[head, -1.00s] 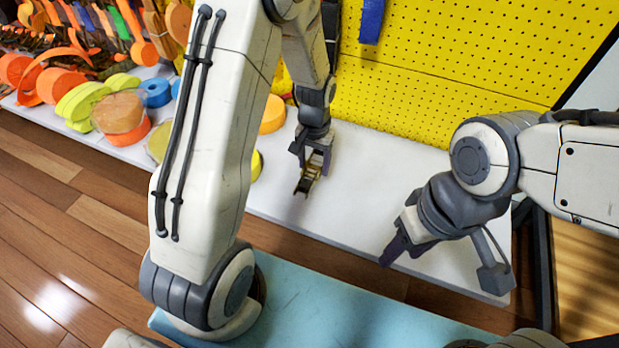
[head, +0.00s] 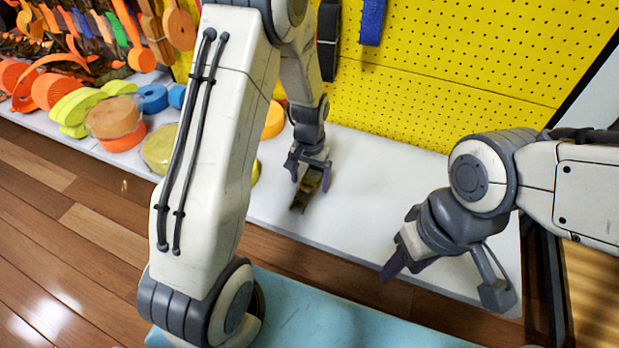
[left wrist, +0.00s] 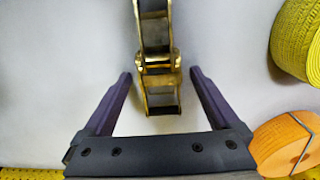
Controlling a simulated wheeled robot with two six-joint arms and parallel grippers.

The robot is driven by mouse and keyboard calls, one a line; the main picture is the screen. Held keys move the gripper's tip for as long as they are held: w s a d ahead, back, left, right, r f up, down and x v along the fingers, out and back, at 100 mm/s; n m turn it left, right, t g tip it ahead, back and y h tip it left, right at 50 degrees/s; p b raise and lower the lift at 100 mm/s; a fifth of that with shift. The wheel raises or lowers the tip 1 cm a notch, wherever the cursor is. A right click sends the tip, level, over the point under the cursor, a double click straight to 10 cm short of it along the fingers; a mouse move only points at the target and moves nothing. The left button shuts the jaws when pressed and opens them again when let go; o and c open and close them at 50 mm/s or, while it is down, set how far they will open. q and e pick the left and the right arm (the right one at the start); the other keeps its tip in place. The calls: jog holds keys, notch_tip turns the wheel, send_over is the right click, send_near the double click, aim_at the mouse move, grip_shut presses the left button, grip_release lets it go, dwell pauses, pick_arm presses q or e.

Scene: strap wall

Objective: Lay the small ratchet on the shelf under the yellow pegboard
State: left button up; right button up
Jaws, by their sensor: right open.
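The small ratchet (head: 303,196), brass-coloured metal, is on the white shelf (head: 375,182) under the yellow pegboard (head: 440,110). My left gripper (head: 311,180) is right over it, pointing down. In the left wrist view the ratchet (left wrist: 155,35) runs between the two dark fingers of my left gripper (left wrist: 163,82), with a visible gap on each side, so the gripper is open around it. The ratchet appears to rest on the shelf. My right gripper (head: 389,271) is open and empty, over the shelf's front edge at right.
An orange roll (head: 273,120) stands just left of my left gripper; it and a yellow roll (left wrist: 300,40) show in the wrist view. More strap rolls (head: 113,118) crowd the shelf's left. A blue strap (head: 371,20) hangs on the pegboard. The shelf's middle right is clear.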

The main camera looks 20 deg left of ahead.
aim_at(310, 182)
pick_arm(q)
jog(key=s+d+r+m+p, duration=0.1)
jog(key=d+r+p, duration=0.25)
jog(key=r, duration=0.45)
jog(key=s+d+r+p, duration=0.2)
jog(key=r+p, duration=0.2)
jog(key=r, duration=0.4)
jog(key=s+d+r+m, duration=0.3)
jog(key=s+d+r, duration=0.1)
jog(key=s, duration=0.6)
jog(key=s+d+r+m+h, duration=0.1)
jog(key=s+d+r+m, duration=0.2)
jog(key=s, duration=0.7)
notch_tip(310, 182, up, 2)
jog(key=shift+s+d+r, duration=0.15)
jog(key=shift+s+d, duration=0.2)
jog(key=shift+d, duration=0.4)
jog(key=shift+r, duration=0.15)
notch_tip(310, 182, up, 44)
jog(key=p, duration=4.4)
jog(key=shift+f, duration=0.2)
